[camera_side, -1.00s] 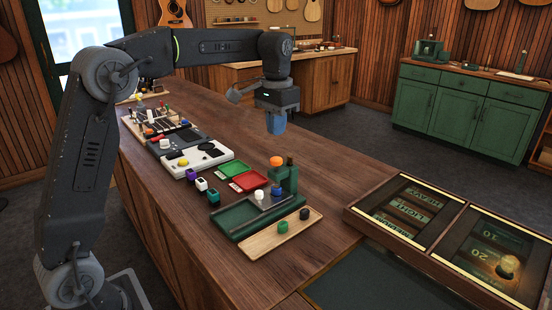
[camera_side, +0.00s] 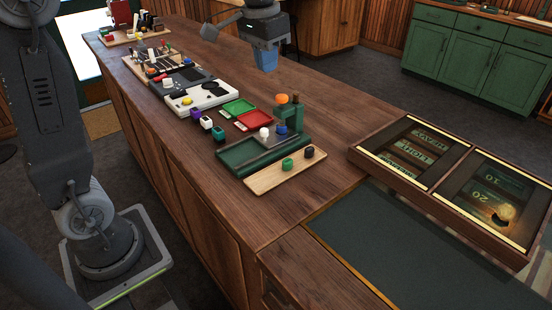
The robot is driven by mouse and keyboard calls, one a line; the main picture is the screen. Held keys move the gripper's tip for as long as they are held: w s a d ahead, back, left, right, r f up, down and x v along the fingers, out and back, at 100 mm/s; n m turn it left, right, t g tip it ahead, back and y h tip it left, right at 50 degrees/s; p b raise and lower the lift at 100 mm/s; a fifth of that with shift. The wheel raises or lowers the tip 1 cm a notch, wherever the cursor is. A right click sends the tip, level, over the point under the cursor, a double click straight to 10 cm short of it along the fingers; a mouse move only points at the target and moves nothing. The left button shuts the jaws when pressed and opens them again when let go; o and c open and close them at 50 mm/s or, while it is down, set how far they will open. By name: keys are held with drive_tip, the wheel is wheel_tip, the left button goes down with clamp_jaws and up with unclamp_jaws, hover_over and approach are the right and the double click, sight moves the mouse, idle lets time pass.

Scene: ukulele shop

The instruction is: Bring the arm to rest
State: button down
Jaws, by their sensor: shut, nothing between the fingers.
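My gripper (camera_side: 265,60) hangs above the wooden bench (camera_side: 335,120), fingers pointing down. Its blue fingertips are together with nothing between them. It is clear of the things on the bench, beyond the red tray (camera_side: 254,121) and green tray (camera_side: 238,107) in the picture. My upper arm links are cut off by the top edge of the view.
A dark green tray (camera_side: 235,155), a green stand (camera_side: 297,116) with an orange top and a wooden tray (camera_side: 265,182) with small knobs stand nearer. A white panel (camera_side: 215,98) lies left. A framed sorting case (camera_side: 480,148) is at right.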

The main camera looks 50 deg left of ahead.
drive_tip(key=s+d+f+t, duration=0.2)
drive_tip(key=s+f, duration=0.1)
drive_tip(key=s, duration=0.7)
drive_tip(key=s+d+f+t, duration=0.2)
drive_tip(key=s+d+f, duration=0.1)
drive_tip(key=s, duration=0.6)
drive_tip(key=shift+s+f, duration=0.4)
drive_tip(key=shift+f, duration=0.2)
